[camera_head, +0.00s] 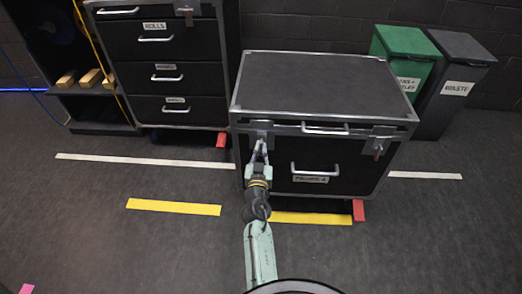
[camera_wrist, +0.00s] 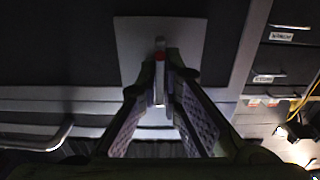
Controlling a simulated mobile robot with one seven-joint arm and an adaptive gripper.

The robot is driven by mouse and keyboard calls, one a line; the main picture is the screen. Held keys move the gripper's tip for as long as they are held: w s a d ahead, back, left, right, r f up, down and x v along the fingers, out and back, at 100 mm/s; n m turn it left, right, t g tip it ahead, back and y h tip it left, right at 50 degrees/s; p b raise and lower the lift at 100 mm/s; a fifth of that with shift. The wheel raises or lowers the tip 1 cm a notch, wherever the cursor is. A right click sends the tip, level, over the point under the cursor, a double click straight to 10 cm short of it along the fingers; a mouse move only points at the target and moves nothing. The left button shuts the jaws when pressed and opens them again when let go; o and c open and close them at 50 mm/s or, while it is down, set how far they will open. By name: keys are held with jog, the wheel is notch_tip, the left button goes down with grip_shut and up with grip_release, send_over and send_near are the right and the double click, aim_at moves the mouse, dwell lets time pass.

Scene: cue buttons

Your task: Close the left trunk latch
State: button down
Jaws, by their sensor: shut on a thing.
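The black trunk (camera_head: 310,80) with metal edges stands on the floor, its lid lying down flat. Its left latch (camera_head: 260,129) is on the upper left of the front face, partly hidden by my gripper (camera_head: 261,146). In the wrist view, the latch's pale plate (camera_wrist: 135,45) shows behind my gripper (camera_wrist: 161,72). The fingertips are closed around a narrow upright latch part (camera_wrist: 160,48) with a small red spot. The right latch (camera_head: 379,140) hangs at the trunk's upper right front. How far the left latch is fastened cannot be told.
A lid handle (camera_head: 325,130) and a front handle (camera_head: 315,169) stick out beside my arm. A drawer cabinet (camera_head: 165,50) stands left of the trunk. A green bin (camera_head: 405,42) and a grey bin (camera_head: 458,75) stand behind right. Floor in front is clear.

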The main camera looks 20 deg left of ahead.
jog(key=shift+n, duration=0.3)
jog(key=n, duration=0.3)
jog(key=shift+w+n, duration=0.1)
jog(key=shift+n, duration=0.2)
jog(key=n, duration=0.4)
jog(key=shift+r+n, duration=0.1)
jog(key=shift+n, duration=0.2)
jog(key=n, duration=0.4)
jog(key=n+p, duration=0.1)
jog(key=n, duration=0.4)
jog(key=c, duration=1.8)
grip_release()
jog(key=shift+c, duration=0.2)
jog(key=shift+o, duration=0.4)
